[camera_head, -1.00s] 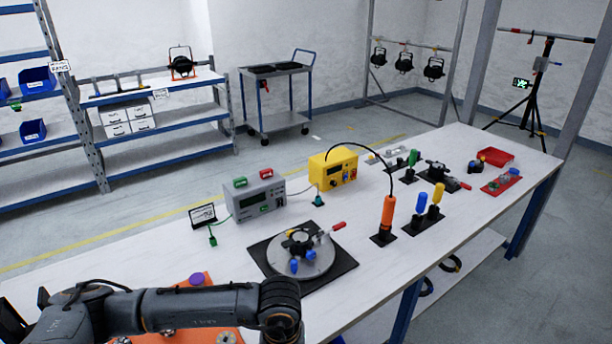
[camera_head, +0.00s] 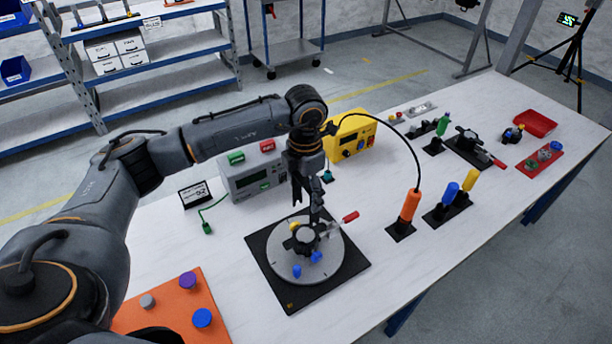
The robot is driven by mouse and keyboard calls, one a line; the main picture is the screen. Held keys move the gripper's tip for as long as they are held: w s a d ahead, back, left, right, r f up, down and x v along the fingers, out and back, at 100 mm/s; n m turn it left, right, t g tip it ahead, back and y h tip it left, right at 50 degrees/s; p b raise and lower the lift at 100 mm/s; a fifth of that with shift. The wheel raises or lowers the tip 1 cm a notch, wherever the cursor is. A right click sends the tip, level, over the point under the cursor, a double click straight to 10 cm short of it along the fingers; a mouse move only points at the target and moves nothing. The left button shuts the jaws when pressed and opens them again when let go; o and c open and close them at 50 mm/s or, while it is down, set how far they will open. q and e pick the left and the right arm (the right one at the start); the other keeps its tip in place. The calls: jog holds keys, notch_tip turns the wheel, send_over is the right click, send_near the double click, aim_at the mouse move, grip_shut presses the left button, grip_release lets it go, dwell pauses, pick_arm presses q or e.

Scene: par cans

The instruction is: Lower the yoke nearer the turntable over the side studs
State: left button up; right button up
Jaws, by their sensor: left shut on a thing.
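My left gripper (camera_head: 308,194) points down over the grey round turntable (camera_head: 335,262) on its black base plate. It is shut on a slim dark part that I take for the yoke; against the dark fingers its outline is hard to make out. Under it, a dark round body (camera_head: 303,239) sits on the turntable with a yellow piece (camera_head: 294,227), blue knobs (camera_head: 316,257) and a red-handled clamp (camera_head: 350,216). I cannot make out the side studs, or whether the held part touches the body. My right gripper is not in view.
Behind stand a grey meter box (camera_head: 250,178) and a yellow box (camera_head: 350,138), close to my arm. An orange driver (camera_head: 410,205) stands upright right of the turntable. An orange tray (camera_head: 180,303) with knobs lies at the lower left. The table's front right is clear.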

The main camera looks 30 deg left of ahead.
pick_arm(q)
jog(key=f+b, duration=0.4)
jog(key=f, duration=0.2)
jog(key=f+b, duration=0.5)
jog(key=shift+s+d+f, duration=0.1)
jog(key=shift+s+f, duration=0.1)
jog(key=shift+f, duration=0.55)
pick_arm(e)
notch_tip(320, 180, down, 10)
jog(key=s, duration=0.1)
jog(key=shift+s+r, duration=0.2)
pick_arm(q)
jog(key=shift+b, duration=0.35)
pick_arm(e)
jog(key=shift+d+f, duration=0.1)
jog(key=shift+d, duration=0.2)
pick_arm(q)
jog(key=shift+f+b, duration=0.1)
jog(key=shift+b, duration=0.2)
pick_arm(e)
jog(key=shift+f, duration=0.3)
pick_arm(q)
jog(key=o, duration=0.8)
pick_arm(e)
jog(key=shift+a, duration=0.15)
